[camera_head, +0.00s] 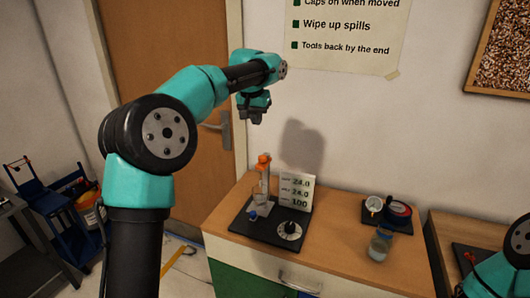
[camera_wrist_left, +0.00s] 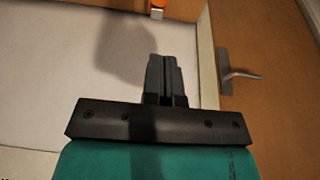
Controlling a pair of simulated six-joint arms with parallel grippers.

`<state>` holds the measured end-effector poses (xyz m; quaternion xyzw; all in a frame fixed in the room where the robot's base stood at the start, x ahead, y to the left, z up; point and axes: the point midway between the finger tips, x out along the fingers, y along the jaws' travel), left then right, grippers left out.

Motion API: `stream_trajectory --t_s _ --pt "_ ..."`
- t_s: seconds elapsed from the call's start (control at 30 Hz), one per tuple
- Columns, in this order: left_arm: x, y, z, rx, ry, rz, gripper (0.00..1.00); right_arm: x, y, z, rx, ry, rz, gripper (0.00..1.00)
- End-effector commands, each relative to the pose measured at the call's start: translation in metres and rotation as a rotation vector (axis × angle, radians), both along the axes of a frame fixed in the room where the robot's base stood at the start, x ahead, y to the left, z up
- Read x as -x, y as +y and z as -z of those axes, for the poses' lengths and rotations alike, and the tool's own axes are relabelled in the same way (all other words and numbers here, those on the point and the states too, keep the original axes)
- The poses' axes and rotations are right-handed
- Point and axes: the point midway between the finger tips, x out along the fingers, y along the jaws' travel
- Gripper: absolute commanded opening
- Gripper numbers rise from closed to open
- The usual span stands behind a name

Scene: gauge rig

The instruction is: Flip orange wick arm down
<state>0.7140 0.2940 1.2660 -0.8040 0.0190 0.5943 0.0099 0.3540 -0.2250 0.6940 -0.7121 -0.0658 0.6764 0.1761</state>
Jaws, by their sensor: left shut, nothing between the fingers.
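The gauge rig (camera_head: 266,232) is a dark base on the wooden cabinet top. An upright at its back left carries the orange wick arm (camera_head: 264,159), beside a white card with readings. The wick arm is small here, and its exact tilt is hard to tell. A clear beaker stands below it. My left gripper (camera_head: 256,117) hangs above the rig, in front of the wall, shut and empty, apart from the wick arm. In the left wrist view its closed fingers (camera_wrist_left: 161,65) show with an orange part (camera_wrist_left: 157,12) cut off at the top edge. My right gripper is not visible.
The wall and door (camera_head: 160,50) are behind my left arm. Cabinet top between rig and jar is clear.

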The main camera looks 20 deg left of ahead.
Motion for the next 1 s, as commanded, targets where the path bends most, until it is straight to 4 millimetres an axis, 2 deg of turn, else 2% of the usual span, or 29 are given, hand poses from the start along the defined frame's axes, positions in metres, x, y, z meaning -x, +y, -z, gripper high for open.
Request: stream_trajectory --t_s 0.3,0.47,0.67,1.0 --pt "-0.001 0.000 0.002 0.000 0.002 0.001 0.00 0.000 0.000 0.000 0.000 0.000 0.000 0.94" --pt "-0.003 0.000 0.012 -0.001 0.005 0.001 0.00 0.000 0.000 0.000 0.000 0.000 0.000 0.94" --pt "-0.011 0.000 0.038 -0.002 0.006 0.002 0.00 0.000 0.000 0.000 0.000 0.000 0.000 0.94" --pt "-0.028 -0.001 0.093 -0.001 0.005 0.001 0.00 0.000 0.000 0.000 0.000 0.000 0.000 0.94"
